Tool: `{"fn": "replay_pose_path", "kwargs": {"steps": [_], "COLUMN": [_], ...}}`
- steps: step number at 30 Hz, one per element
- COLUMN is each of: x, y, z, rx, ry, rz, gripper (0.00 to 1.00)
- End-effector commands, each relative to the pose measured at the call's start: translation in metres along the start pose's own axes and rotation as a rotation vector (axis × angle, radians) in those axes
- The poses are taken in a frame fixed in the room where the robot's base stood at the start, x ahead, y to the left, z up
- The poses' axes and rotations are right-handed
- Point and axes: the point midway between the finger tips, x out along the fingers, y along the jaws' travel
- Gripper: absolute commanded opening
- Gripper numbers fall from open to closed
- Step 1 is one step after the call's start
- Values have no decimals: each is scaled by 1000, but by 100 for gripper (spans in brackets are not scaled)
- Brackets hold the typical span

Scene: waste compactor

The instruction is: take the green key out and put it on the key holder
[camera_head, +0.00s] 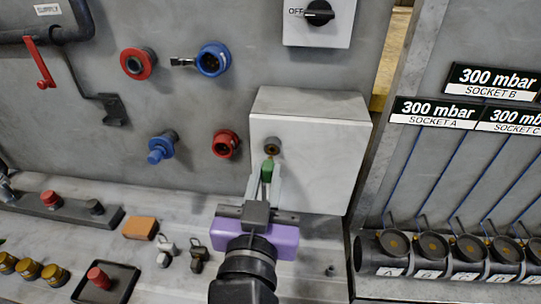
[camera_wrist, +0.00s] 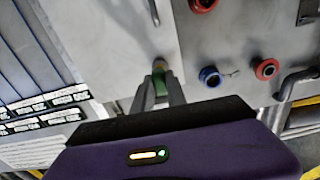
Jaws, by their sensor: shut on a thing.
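The green key (camera_head: 267,169) is between the fingertips of my gripper (camera_head: 266,178), which is shut on it. The key's tip is at the round keyhole (camera_head: 272,146) on the front of the grey-white box (camera_head: 325,140). I cannot tell how deep the key sits in it. In the wrist view the green key (camera_wrist: 160,83) shows between the fingers of my gripper (camera_wrist: 159,92), right by the keyhole (camera_wrist: 159,63). No part in view can be surely told as the key holder.
Red and blue sockets (camera_head: 213,60) and a black wall bracket (camera_head: 112,108) are left of the box. Below are an orange block (camera_head: 140,228), small metal parts (camera_head: 198,256) and a black tray (camera_head: 106,283). A rack of black capped ports (camera_head: 430,262) stands at right.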

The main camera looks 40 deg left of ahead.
Motion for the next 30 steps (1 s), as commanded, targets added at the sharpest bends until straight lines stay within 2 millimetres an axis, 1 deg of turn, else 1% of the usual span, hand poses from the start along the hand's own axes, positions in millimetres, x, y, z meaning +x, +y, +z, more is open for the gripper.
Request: {"fn": "replay_pose_path", "kwargs": {"steps": [18, 30], "x": [-22, -25], "y": [0, 0], "z": [0, 0], "rx": [0, 0], "ry": [1, 1], "rz": [-1, 0], "gripper": [0, 0]}}
